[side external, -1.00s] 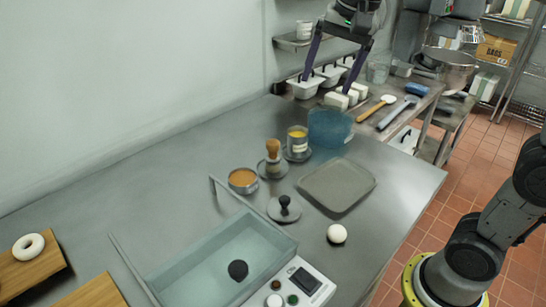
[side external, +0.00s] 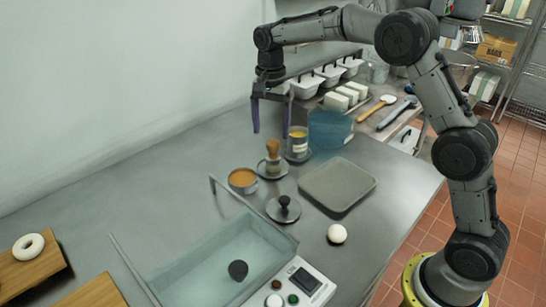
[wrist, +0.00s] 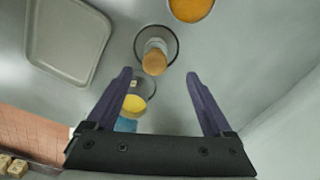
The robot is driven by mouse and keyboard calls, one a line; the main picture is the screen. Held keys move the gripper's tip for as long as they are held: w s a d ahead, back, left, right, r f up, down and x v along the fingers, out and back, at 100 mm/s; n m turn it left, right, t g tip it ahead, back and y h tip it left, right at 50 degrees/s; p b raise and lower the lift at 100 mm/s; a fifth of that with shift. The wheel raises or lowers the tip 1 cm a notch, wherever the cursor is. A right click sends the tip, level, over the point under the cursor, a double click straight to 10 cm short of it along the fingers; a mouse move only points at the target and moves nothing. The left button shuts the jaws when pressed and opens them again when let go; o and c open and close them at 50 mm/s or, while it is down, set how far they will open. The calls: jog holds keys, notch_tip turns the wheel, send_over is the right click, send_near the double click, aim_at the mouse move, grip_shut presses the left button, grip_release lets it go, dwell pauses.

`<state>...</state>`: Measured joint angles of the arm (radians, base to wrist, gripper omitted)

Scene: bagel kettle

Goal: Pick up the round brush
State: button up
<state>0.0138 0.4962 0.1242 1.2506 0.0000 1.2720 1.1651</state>
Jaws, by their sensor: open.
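The round brush (side external: 273,149) has a tan, rounded upper part and stands upright on a small round grey dish (side external: 263,172). In the wrist view the brush (wrist: 155,62) shows from above, near the line between my fingertips. My gripper (side external: 271,134) is open and empty, with its two purple fingers pointing down. In the side view the fingertips are above and just behind the brush top; I see no contact. In the wrist view my gripper (wrist: 158,74) has a finger on each side of the brush, with wide gaps.
A yellow-topped cup (side external: 298,138) stands close behind the brush, beside a blue tub (side external: 328,128). An orange-filled bowl (side external: 243,180) is at the left front. A black-knobbed round piece (side external: 284,208) and a grey tray (side external: 338,184) are near.

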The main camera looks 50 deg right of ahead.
aim_at(273, 154)
notch_tip(273, 154, down, 3)
jog(key=shift+s+a+f, duration=0.1)
jog(key=shift+s+f, duration=0.15)
jog(key=shift+f, duration=1.1)
jog(key=shift+s+f, duration=0.2)
jog(key=shift+f, duration=1.1)
grip_shut()
